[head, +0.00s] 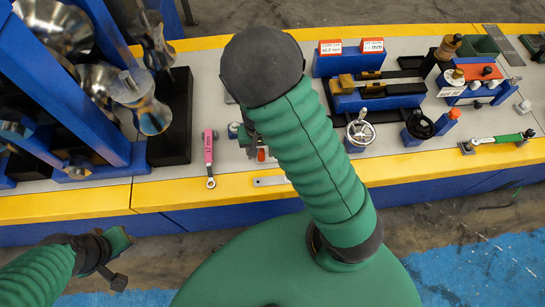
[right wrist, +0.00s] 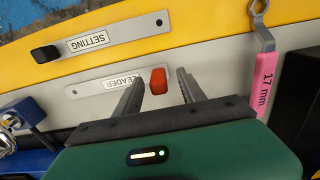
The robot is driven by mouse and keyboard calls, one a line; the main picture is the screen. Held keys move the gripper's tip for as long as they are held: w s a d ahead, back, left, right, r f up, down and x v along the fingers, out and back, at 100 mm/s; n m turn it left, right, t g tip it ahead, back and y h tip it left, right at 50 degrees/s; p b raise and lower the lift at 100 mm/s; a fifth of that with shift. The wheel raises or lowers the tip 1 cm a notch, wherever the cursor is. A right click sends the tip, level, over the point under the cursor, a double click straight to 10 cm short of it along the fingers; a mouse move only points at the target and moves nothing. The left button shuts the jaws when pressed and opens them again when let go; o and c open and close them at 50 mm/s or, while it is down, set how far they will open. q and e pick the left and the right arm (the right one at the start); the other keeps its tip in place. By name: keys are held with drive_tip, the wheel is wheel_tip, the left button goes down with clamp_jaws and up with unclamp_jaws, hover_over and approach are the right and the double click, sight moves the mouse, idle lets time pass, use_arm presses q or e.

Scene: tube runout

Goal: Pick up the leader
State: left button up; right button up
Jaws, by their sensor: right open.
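The leader (right wrist: 100,85) is a flat metal strip with a white LEADER label and a red end piece (right wrist: 158,80). It lies on the pale bench top in the right wrist view. My right gripper (right wrist: 160,80) is open and empty, its two fingers reaching to either side of the red end in the picture; I cannot tell the height between them. In the head view my right gripper (head: 248,140) is mostly hidden behind its own arm, which also covers most of the leader. My left gripper (head: 117,262) hangs off the bench's near side; its jaws are unclear.
A SETTING strip (right wrist: 110,38) with a black knob lies parallel on the yellow edge. A pink 17 mm spanner (right wrist: 268,75) lies close to the right finger. A blue rack (head: 85,80) stands left; a blue fixture with handwheels (head: 360,132) stands right.

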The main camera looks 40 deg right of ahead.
drive_tip(key=shift+w+d+f, duration=0.1)
drive_tip(key=shift+d+f, duration=0.1)
drive_tip(key=shift+f, duration=0.25)
drive_tip(key=shift+d, duration=0.2)
drive_tip(key=shift+a+r, duration=0.1)
drive_tip(key=shift+a, duration=0.05)
drive_tip(key=c, duration=0.5)
drive_tip(key=shift+a, duration=0.2)
clamp_jaws()
use_arm(q)
drive_tip(key=shift+w+d+f, duration=0.1)
drive_tip(key=shift+d, duration=0.15)
use_arm(e)
drive_tip(key=shift+d, duration=0.15)
